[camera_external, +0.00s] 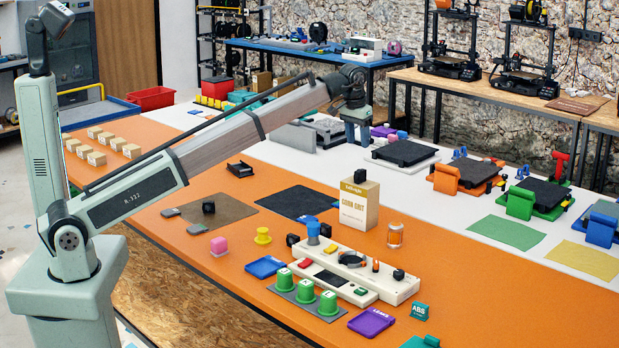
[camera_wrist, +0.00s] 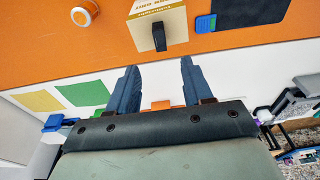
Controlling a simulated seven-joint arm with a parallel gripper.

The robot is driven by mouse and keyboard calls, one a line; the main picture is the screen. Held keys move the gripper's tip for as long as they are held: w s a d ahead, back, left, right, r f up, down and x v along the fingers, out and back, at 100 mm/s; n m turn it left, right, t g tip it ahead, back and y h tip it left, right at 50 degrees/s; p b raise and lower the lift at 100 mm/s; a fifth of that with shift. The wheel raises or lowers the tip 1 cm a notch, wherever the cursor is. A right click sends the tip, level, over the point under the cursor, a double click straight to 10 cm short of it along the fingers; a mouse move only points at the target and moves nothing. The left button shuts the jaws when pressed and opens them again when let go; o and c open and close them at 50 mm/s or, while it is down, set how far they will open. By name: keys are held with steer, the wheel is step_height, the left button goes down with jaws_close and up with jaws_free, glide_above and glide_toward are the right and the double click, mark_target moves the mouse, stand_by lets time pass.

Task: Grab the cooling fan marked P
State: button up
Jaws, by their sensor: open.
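Several small black blocks that may be cooling fans show in the external view. One (camera_external: 208,207) is on the brown mat, one (camera_external: 360,176) on the "corn grit" box (camera_external: 357,207), one (camera_external: 293,240) left of the blue spool, and one (camera_external: 398,275) at the right end of the white tray. No letter P is legible on any. In the wrist view the black piece (camera_wrist: 159,37) shows on the box (camera_wrist: 160,15), beyond my fingertips. My gripper (camera_external: 357,132) is open and empty, raised behind the box; its two fingers also show in the wrist view (camera_wrist: 158,68).
The white tray (camera_external: 340,262), a clear jar (camera_external: 395,236) and green pots (camera_external: 306,291) stand around the box. Printer beds (camera_external: 402,153) line the white strip behind. Bare orange table (camera_external: 480,290) lies at the right front.

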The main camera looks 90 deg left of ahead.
steer(key=shift+o, duration=0.4)
steer(key=o, duration=0.3)
steer(key=shift+o, duration=0.2)
steer(key=g+h, duration=0.1)
glide_above(326, 225)
step_height(326, 225, down, 14)
steer(key=f, duration=0.8)
steer(key=shift+w+a, duration=0.2)
steer(key=shift+a, duration=0.1)
steer(key=shift+s+d+f, duration=0.1)
steer(key=shift+f, duration=1.25)
steer(key=shift+s+d+f, duration=0.1)
steer(key=shift+f, duration=1.25)
